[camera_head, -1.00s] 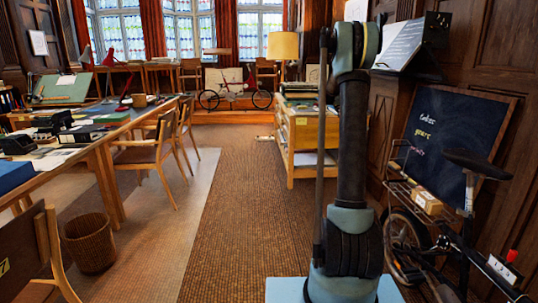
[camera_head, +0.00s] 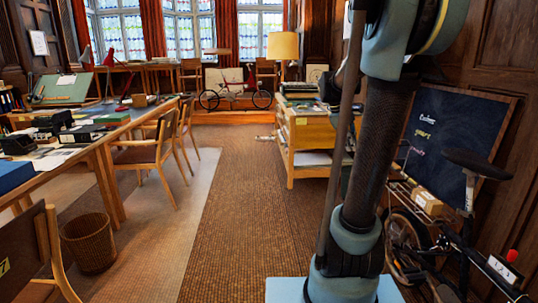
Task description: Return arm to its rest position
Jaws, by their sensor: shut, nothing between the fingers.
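My arm (camera_head: 370,150) rises from its blue-grey base joint (camera_head: 345,255) at the lower right of the head view. Its dark lower link leans to the right and toward the camera. A large blue-grey joint (camera_head: 415,35) fills the top right and is cut off by the frame's top edge. My gripper is not in view, so its jaws cannot be seen here.
To the right stand a dark chalkboard (camera_head: 455,135) and a bicycle with a black saddle (camera_head: 478,163), close to the arm. A wooden cabinet (camera_head: 300,150) stands behind it. A long desk (camera_head: 90,135), chairs and a wicker basket (camera_head: 90,243) are left. The central carpet is clear.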

